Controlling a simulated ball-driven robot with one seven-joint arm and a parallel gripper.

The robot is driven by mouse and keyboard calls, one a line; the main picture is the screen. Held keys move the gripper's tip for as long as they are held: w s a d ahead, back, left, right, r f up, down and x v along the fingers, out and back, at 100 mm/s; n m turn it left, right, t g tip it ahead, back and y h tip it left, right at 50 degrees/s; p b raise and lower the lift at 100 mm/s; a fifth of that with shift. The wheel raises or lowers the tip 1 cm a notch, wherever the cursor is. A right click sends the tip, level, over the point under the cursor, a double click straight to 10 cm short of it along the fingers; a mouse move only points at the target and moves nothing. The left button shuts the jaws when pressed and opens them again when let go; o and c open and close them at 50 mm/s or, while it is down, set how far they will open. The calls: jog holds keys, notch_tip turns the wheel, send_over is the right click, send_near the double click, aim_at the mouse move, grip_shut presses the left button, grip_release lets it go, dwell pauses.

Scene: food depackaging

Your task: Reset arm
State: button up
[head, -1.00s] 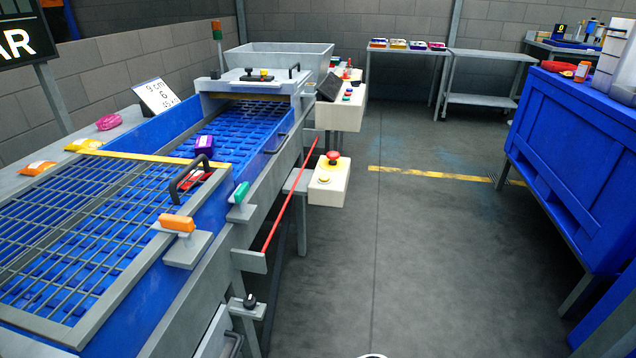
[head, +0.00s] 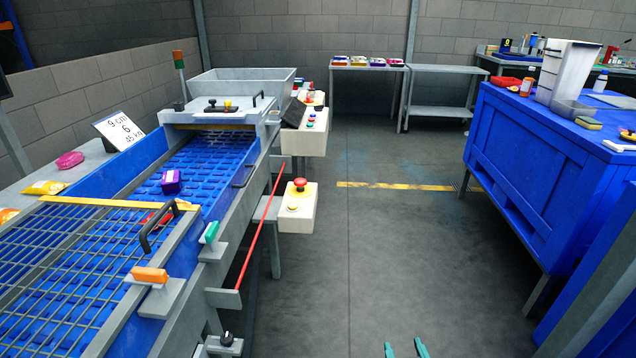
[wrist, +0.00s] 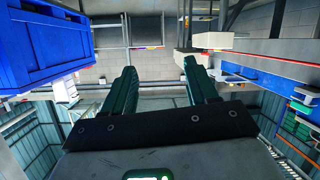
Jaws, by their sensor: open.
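My gripper (head: 405,350) shows at the bottom edge of the head view, only its two green fingertips in sight, over the grey floor. In the wrist view my gripper (wrist: 160,85) has its two dark green fingers spread apart with nothing between them. It is open and empty. The rest of my arm is out of the head view.
The blue conveyor machine (head: 150,262) with a barred guard stands at the left. A purple packet (head: 171,181) lies on its belt. A blue cabinet (head: 530,160) stands at the right. The floor (head: 385,265) between them is clear.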

jog(key=s+d+f+m+g+h+p, duration=0.1)
jog(key=s+d+g, duration=0.2)
jog(key=s+d, duration=0.3)
jog(key=s+d+f+m+g+h+p, duration=0.1)
jog(key=s+d+m+g, duration=0.2)
jog(key=s, duration=0.6)
jog(key=s+r+n+g+y+p, duration=0.1)
jog(key=s+r+g, duration=0.1)
jog(key=s, duration=0.6)
jog(key=s+r+n+g+y+p, duration=0.1)
jog(key=s+g, duration=0.4)
jog(key=s, duration=0.4)
jog(key=shift+s+r, duration=0.25)
jog(key=shift+r, duration=0.15)
